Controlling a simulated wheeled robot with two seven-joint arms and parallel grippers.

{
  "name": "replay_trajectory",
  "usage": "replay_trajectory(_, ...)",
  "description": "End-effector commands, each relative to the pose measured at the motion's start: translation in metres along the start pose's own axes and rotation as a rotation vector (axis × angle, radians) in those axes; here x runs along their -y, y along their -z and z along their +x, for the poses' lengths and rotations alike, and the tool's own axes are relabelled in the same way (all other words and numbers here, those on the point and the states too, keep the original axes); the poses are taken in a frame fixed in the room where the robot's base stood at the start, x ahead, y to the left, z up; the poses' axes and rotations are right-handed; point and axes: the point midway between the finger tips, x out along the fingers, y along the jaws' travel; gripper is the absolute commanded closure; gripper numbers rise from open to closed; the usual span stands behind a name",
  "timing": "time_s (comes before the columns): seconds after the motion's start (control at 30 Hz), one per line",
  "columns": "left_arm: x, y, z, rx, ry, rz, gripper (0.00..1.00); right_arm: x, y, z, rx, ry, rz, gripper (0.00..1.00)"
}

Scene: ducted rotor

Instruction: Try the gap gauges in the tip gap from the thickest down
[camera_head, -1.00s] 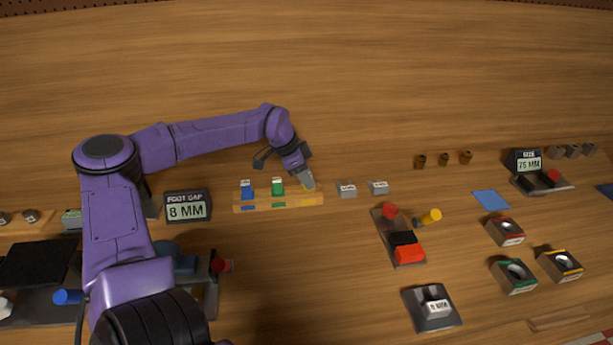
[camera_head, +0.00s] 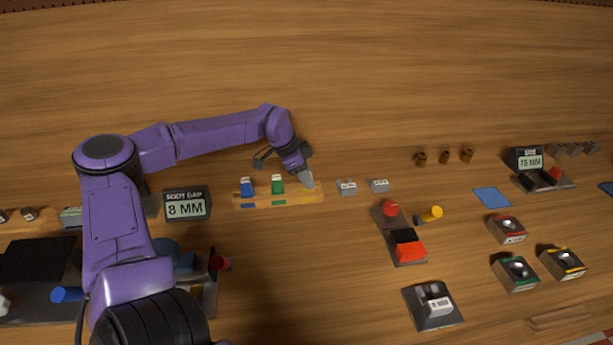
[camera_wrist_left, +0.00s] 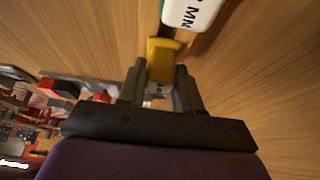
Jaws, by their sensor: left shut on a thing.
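A light wooden rack (camera_head: 262,203) holds a blue gauge (camera_head: 246,187) and a green gauge (camera_head: 277,185), both upright with pale tops. My left gripper (camera_head: 307,181) is at the rack's right end, shut on a yellow gauge. The yellow gauge (camera_wrist_left: 163,56) shows between the fingers (camera_wrist_left: 160,80) in the left wrist view. A white labelled gauge top (camera_wrist_left: 190,12) is just beyond it. I cannot tell whether the yellow gauge still sits in the rack. A dark assembly with a blue-grey round part (camera_head: 183,262) is mostly hidden behind my left arm. My right gripper is not in view.
A gap sign (camera_head: 186,206) reading 8 MM stands left of the rack. Two grey labelled blocks (camera_head: 347,187) (camera_head: 379,185) stand right of it. A fixture with red parts (camera_head: 404,238), a yellow cylinder (camera_head: 431,214) and several boxes lie further right. The table behind the rack is clear.

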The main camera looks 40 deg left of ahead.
Motion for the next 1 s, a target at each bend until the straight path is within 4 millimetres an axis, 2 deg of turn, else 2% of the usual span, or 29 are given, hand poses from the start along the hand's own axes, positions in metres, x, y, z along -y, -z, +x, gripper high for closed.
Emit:
replay_trajectory(0.07, 0.0, 0.0, 0.0, 0.0, 0.0, 0.0, 0.97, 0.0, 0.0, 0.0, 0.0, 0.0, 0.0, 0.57)
replay_trajectory(0.1, 0.0, 0.0, 0.0, 0.0, 0.0, 0.0, 0.56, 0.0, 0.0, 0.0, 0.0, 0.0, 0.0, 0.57)
replay_trajectory(0.17, 0.0, 0.0, 0.0, 0.0, 0.0, 0.0, 0.37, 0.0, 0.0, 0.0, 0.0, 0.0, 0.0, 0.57)
replay_trajectory(0.43, 0.0, 0.0, 0.0, 0.0, 0.0, 0.0, 0.36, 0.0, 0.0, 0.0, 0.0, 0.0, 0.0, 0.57)
replay_trajectory(0.53, 0.001, 0.0, -0.007, -0.002, 0.002, 0.001, 0.36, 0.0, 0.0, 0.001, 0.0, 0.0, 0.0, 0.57)
replay_trajectory(0.83, 0.0, 0.0, -0.073, -0.007, 0.003, 0.0, 0.36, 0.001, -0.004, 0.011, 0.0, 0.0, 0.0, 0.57)
replay_trajectory(1.0, 0.0, -0.001, -0.099, -0.002, 0.002, 0.0, 0.36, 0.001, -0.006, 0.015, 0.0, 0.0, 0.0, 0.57)
